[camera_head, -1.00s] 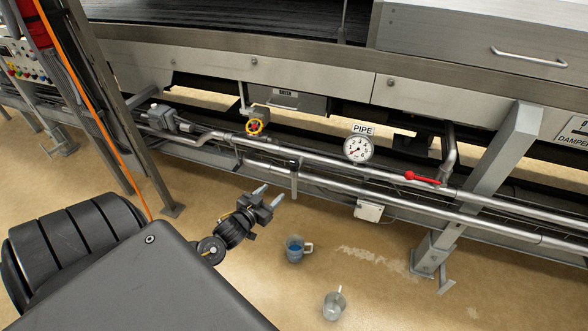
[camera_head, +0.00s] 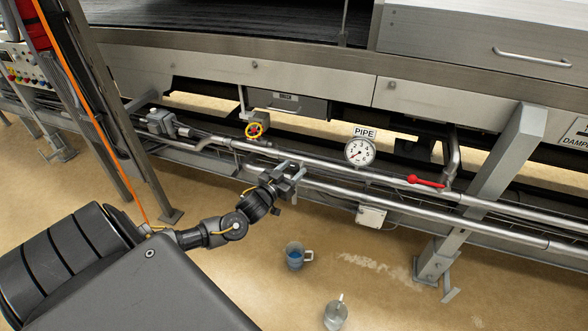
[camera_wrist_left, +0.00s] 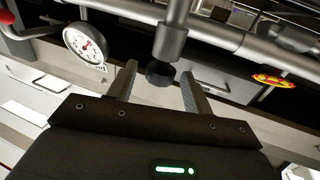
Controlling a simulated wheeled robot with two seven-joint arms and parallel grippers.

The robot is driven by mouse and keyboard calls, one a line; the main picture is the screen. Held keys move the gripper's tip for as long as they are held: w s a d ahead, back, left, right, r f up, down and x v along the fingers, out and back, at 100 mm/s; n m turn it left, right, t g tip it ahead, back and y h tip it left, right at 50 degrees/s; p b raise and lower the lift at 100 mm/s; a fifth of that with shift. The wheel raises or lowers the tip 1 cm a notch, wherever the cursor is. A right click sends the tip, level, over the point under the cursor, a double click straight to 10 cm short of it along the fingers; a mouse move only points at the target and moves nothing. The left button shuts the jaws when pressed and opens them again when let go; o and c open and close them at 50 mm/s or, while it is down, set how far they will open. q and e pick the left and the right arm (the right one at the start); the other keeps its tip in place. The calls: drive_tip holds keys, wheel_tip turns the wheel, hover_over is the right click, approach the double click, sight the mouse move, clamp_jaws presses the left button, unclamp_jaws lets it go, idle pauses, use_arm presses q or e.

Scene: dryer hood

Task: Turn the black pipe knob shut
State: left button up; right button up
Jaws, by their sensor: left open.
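The black knob (camera_wrist_left: 160,73) sits on the end of a short metal stub that comes off a steel pipe (camera_wrist_left: 215,32), in the left wrist view. My left gripper (camera_wrist_left: 158,70) is open, with one finger on each side of the knob. Gaps show between the knob and both fingers; I cannot tell how deep it lies between them. In the head view the left gripper (camera_head: 294,169) is at the pipes below the yellow valve wheel, and the knob is hidden or too small to make out there. My right gripper is not in view.
A PIPE gauge (camera_head: 359,151) and a red lever (camera_head: 426,181) are on the pipe to the right. A yellow wheel valve (camera_head: 254,130) is up left. A grey post (camera_head: 490,190) stands right.

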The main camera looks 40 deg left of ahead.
use_arm(q)
drive_tip(key=shift+w, duration=0.8)
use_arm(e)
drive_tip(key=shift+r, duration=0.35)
use_arm(q)
drive_tip(key=shift+c, duration=0.4)
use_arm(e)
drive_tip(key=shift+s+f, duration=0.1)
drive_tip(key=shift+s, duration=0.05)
use_arm(q)
drive_tip(key=shift+c, duration=1.2)
drive_tip(key=c, duration=0.6)
drive_tip(key=shift+c, duration=0.2)
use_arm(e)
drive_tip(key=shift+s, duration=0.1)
